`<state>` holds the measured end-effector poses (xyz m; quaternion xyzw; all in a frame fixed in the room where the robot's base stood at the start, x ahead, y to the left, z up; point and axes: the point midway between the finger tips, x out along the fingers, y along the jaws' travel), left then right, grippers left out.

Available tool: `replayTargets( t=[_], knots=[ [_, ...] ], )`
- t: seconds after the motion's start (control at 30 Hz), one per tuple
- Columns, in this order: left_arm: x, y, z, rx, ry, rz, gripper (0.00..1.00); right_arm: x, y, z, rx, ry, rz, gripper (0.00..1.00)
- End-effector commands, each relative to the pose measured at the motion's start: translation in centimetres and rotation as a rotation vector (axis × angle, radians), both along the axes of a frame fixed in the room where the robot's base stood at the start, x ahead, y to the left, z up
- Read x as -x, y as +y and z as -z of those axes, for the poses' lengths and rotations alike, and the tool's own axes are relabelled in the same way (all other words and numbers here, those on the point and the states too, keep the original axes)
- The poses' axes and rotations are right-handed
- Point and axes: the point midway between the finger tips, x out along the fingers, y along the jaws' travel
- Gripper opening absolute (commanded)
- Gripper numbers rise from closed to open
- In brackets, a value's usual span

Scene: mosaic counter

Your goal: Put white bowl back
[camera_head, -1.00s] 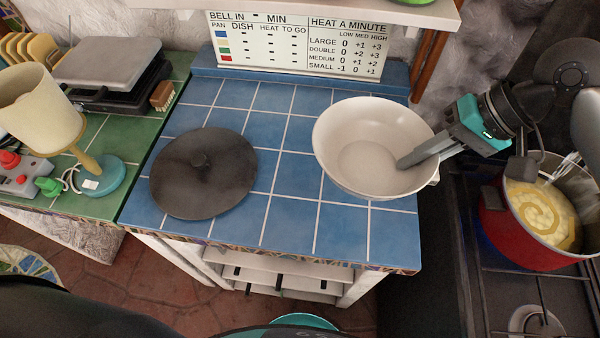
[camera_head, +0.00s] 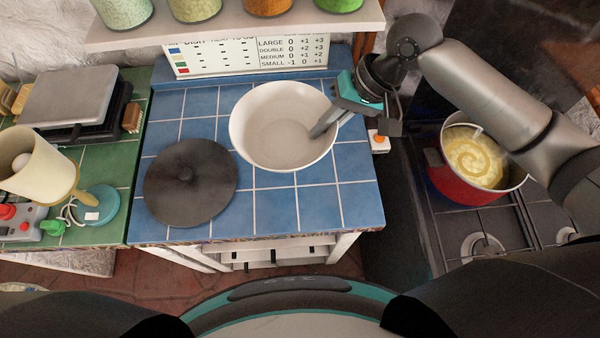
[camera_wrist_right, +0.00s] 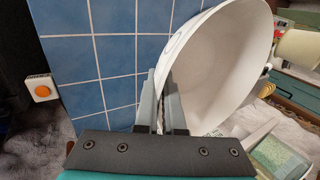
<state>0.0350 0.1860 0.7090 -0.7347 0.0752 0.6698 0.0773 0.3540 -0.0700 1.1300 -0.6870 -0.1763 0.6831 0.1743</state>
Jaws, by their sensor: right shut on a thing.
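The white bowl (camera_head: 262,148) is over the back right part of the blue tiled counter (camera_head: 270,207). My right gripper (camera_head: 324,124) is shut on its right rim, with one finger inside the bowl. In the right wrist view the fingers (camera_wrist_right: 168,105) pinch the wall of the bowl (camera_wrist_right: 228,62). I cannot tell whether the bowl touches the tiles. My left gripper is not in view.
A dark round lid (camera_head: 190,185) lies on the counter left of the bowl. A red pot (camera_head: 468,180) of yellow food stands on the stove at right. A shelf (camera_head: 240,28) with several jars overhangs the back. The front right tiles are clear.

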Motion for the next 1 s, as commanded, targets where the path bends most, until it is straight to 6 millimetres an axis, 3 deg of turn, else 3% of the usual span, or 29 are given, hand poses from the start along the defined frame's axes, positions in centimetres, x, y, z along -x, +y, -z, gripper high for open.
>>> replayTargets(
  t=[0.3, 0.5, 1.0],
  knots=[
    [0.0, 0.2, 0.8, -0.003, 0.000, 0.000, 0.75, 0.1, 0.1, 8.6, -0.001, 0.007, 0.002, 0.00],
    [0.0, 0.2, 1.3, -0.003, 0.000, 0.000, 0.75, 0.1, 0.0, 13.2, 0.000, 0.004, 0.000, 0.00],
    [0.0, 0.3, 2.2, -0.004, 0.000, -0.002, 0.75, 0.1, 0.1, 18.4, -0.002, 0.001, 0.000, 0.00]
  ],
)
